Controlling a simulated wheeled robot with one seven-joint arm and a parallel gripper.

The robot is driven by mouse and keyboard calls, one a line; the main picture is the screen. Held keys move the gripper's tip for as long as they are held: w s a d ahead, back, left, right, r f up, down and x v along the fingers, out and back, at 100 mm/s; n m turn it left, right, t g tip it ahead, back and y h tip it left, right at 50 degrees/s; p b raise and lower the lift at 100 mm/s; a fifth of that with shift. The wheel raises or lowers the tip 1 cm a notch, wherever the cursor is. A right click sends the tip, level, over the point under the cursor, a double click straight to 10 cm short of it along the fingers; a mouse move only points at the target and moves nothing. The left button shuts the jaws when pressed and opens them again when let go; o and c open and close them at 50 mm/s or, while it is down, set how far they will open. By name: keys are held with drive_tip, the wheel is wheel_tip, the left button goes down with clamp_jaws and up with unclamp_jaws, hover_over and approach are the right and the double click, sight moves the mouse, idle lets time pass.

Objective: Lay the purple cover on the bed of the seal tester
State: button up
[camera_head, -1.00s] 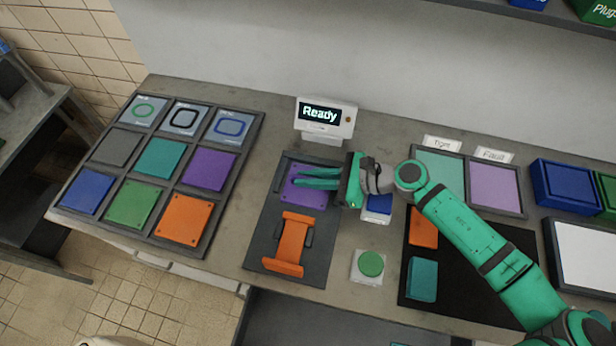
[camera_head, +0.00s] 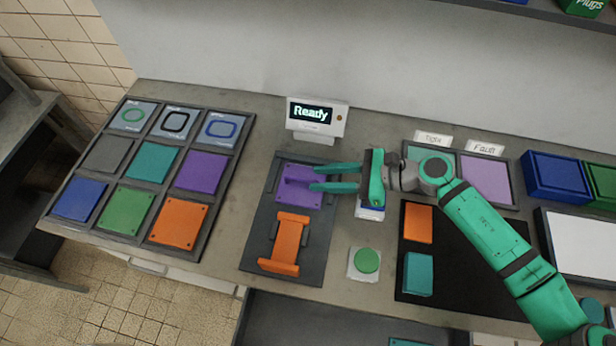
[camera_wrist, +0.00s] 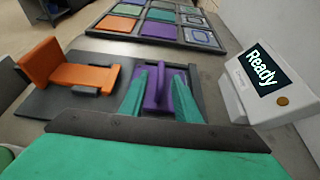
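The purple cover (camera_head: 292,197) lies flat on the bed of the seal tester (camera_head: 254,231), at its far end behind the orange clamp (camera_head: 287,242). Its raised handle shows on the purple cover in the wrist view (camera_wrist: 152,102). My gripper (camera_head: 312,178) is open, its two green fingers apart and pointing left over the cover's right side. In the wrist view my gripper (camera_wrist: 168,72) has a finger on either side of the handle's line, with a gap and no grip visible. The fingers hide part of the cover.
A display (camera_head: 318,114) reading "Ready" stands behind the tester. A green button (camera_head: 367,260) is at the front right. A rack (camera_head: 200,245) of coloured plates, one purple (camera_head: 203,172), lies left. A black mat (camera_head: 462,270) with orange and teal blocks lies right.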

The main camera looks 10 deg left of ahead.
drive_tip(key=v, duration=0.5)
drive_tip(key=shift+d+r, duration=0.1)
drive_tip(key=shift+d, duration=0.15)
drive_tip(key=shift+w, duration=0.1)
